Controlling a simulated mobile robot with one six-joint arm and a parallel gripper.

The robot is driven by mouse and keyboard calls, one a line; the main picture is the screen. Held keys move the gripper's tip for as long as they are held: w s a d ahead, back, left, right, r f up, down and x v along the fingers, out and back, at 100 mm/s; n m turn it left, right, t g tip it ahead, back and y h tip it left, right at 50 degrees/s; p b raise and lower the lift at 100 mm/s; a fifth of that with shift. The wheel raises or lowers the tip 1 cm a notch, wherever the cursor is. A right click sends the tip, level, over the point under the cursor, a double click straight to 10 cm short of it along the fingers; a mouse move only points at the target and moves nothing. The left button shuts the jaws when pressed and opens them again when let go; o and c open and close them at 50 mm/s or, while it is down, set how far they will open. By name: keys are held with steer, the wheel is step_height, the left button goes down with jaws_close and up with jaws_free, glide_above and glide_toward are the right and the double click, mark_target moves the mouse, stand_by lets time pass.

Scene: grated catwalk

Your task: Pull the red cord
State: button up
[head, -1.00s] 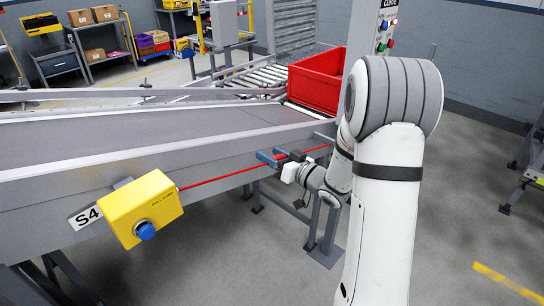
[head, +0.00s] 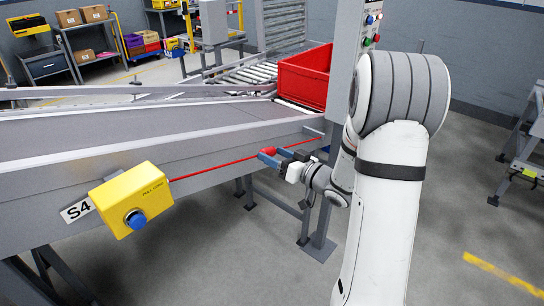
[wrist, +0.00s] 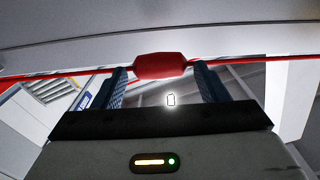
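The red cord (head: 215,168) runs along the side of the grey conveyor, from a yellow pull-cord box (head: 131,199) with a blue button to the right. In the wrist view the cord (wrist: 70,75) crosses the picture and carries a thicker red grip piece (wrist: 160,65). My gripper (head: 268,154) is at the cord. Its two blue fingers stand apart, one on each side of the red piece, with a narrow gap seeming to show at each side. The gripper also shows in the wrist view (wrist: 160,72). Whether the fingertips touch the piece is hard to tell.
The conveyor side (head: 60,197) lies just beyond the cord. A red bin (head: 305,78) stands near the rollers, beside a grey control post (head: 345,65). Conveyor legs (head: 318,230) stand below. The floor at the right is open, with a stand at the far right edge.

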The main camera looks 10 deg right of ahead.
steer(key=shift+o, duration=0.8)
steer(key=b+v, duration=0.1)
steer(key=v, duration=0.6)
steer(key=shift+s+d, duration=0.25)
steer(key=shift+s, duration=0.05)
